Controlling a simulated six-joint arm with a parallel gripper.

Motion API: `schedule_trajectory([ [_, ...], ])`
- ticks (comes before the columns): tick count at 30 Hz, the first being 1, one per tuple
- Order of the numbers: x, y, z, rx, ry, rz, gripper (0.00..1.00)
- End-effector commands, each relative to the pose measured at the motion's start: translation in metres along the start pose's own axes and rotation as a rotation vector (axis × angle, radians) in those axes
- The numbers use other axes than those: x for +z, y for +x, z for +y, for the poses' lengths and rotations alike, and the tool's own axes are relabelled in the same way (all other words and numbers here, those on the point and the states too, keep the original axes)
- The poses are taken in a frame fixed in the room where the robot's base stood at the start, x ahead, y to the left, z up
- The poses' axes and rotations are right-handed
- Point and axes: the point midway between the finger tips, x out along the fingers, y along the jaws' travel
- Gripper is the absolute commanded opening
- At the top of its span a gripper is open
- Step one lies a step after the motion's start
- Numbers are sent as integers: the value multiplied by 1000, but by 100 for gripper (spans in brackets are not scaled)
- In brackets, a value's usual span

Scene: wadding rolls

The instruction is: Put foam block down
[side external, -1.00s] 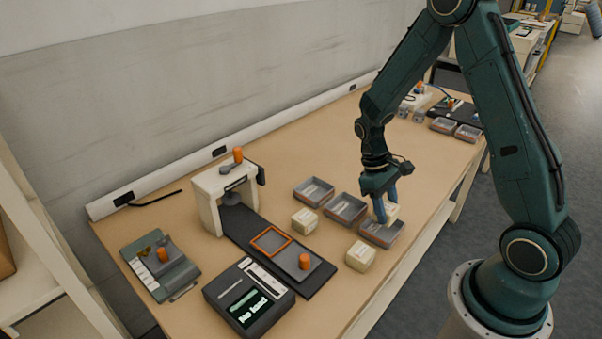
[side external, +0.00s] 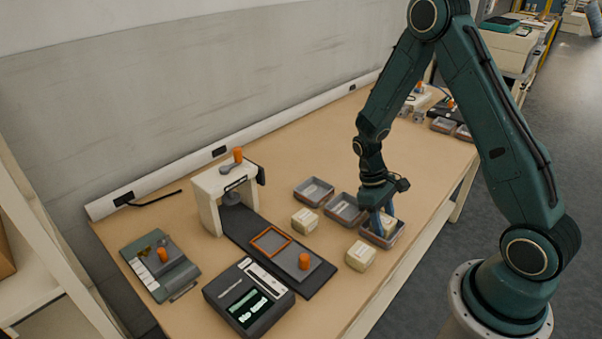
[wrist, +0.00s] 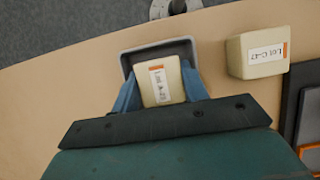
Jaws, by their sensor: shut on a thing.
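My gripper (side external: 379,222) is shut on a cream foam block (side external: 388,225), with one blue finger on each side of it. In the wrist view the held foam block (wrist: 161,84) has a label that seems to read "Lot A-43". The block is low, within the outline of a grey tray (side external: 396,238), the nearest of three. The tray's rim (wrist: 157,46) shows around the block in the wrist view. Whether the block touches the tray floor is hidden. A second foam block (side external: 360,255), labelled "Lot C-47" in the wrist view (wrist: 258,53), and a third block (side external: 305,220) stand on the table.
Two more grey trays (side external: 314,190) (side external: 346,209) look empty. A white press-like stand (side external: 222,197) with a dark base strip stands to the left. A display unit (side external: 249,299) reads "No load". Bare table lies right of the trays.

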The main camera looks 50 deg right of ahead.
Motion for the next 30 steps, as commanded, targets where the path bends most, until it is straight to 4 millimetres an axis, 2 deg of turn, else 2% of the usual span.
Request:
schedule_trajectory([
  [7, -1, 3, 0, 0, 0, 0, 20],
  [8, -1, 3, 0, 0, 0, 0, 46],
  [9, -1, 3, 0, 0, 0, 0, 53],
  [23, 0, -1, 0, 1, 0, 1, 53],
  [30, -1, -24, 0, 2, 0, 3, 53],
])
